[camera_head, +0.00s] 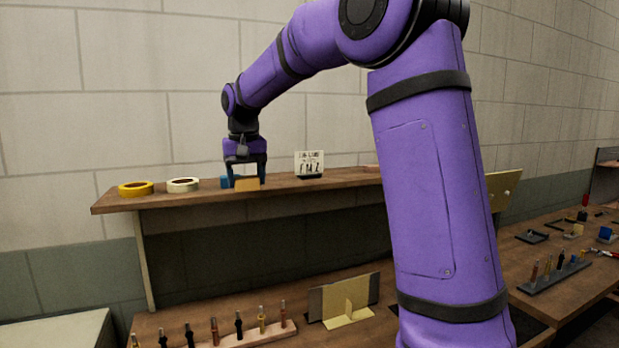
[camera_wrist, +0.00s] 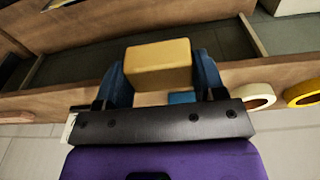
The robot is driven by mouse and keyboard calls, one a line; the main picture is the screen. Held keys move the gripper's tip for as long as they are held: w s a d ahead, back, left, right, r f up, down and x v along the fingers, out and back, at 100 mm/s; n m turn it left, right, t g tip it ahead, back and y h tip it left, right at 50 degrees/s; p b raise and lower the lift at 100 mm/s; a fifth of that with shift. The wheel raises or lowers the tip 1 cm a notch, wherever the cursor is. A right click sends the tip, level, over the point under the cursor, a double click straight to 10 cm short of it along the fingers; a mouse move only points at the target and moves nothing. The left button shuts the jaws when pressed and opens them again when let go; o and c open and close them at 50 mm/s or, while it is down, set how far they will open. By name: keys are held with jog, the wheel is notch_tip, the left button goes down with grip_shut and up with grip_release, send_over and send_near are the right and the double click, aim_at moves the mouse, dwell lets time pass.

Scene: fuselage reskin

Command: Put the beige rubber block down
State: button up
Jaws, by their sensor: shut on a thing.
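The beige rubber block (camera_head: 247,184) is between the fingers of my gripper (camera_head: 246,178), right at the upper wooden shelf (camera_head: 330,182). In the wrist view the block (camera_wrist: 158,64) shows as a yellowish box, with a blue finger of my gripper (camera_wrist: 160,80) on each side. My gripper is shut on it. In the head view the block is at the shelf's front edge level; I cannot tell whether it touches the shelf. The shelf's wood also shows in the wrist view (camera_wrist: 50,100).
A blue block (camera_head: 224,182) is just left of my gripper. A yellow tape roll (camera_head: 136,188) and a cream tape roll (camera_head: 183,185) lie farther left on the shelf. A lettered card (camera_head: 309,164) stands to the right. Below, a bench holds a rack of several pins (camera_head: 240,338).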

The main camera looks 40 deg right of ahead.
jog(key=shift+w+d+r, duration=0.1)
jog(key=shift+d+r, duration=0.2)
jog(key=shift+r, duration=0.25)
jog(key=shift+w+d+r, duration=0.1)
jog(key=shift+d+r, duration=0.2)
jog(key=shift+r, duration=0.25)
send_over(272, 183)
jog(key=shift+s+a+f, duration=0.1)
jog(key=shift+s+f, duration=0.25)
jog(key=shift+f, duration=0.3)
notch_tip(272, 183, down, 4)
jog(key=shift+r, duration=0.25)
jog(key=o, duration=0.9)
jog(key=shift+c, duration=0.2)
